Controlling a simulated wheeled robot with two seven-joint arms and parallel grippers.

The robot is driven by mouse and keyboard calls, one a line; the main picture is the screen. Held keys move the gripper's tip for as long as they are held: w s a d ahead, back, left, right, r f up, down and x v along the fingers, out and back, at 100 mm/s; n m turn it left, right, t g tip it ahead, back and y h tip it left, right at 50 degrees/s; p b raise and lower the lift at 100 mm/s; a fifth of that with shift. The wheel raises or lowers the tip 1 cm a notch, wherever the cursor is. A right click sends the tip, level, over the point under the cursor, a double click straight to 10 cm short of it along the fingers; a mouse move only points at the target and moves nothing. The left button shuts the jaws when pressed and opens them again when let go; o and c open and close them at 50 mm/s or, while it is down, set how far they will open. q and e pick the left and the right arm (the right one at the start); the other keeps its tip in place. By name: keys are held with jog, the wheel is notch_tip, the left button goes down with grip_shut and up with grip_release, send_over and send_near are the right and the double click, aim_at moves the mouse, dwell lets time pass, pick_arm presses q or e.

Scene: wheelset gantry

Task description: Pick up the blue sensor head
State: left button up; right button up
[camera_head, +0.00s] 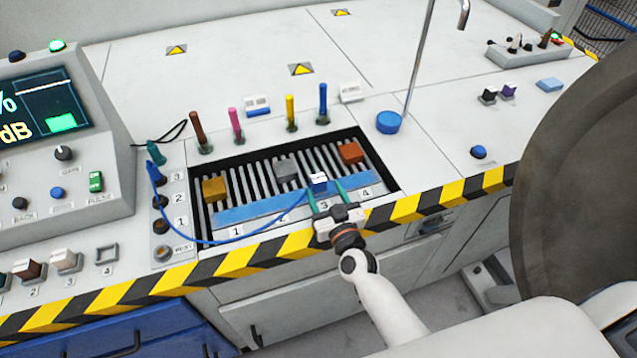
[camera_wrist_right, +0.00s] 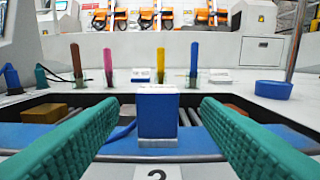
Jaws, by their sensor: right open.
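The blue sensor head (camera_head: 319,181) is a small blue block with a white top, standing upright at the front of the slatted tray, behind label 3. In the right wrist view it (camera_wrist_right: 157,114) is centred between the fingers. A blue cable runs from its left side to a socket on the left panel. My right gripper (camera_head: 325,195) has green fingers and is open. In the right wrist view the fingers (camera_wrist_right: 158,125) lie one on each side of the sensor head with gaps, not touching it. My left gripper is not in view.
The slatted tray (camera_head: 208,233) also holds a yellow block (camera_head: 214,188), a grey block (camera_head: 286,168) and a red-brown block (camera_head: 351,152). Several coloured upright probes stand behind it, including a pink one (camera_head: 236,124). A blue round cap (camera_head: 389,122) sits at the right with a thin pole beside it.

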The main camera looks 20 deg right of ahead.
aim_at(316, 176)
jog(key=w, duration=0.6)
jog(key=shift+w+a, duration=0.2)
jog(key=shift+w, duration=0.05)
jog(key=shift+s, duration=0.1)
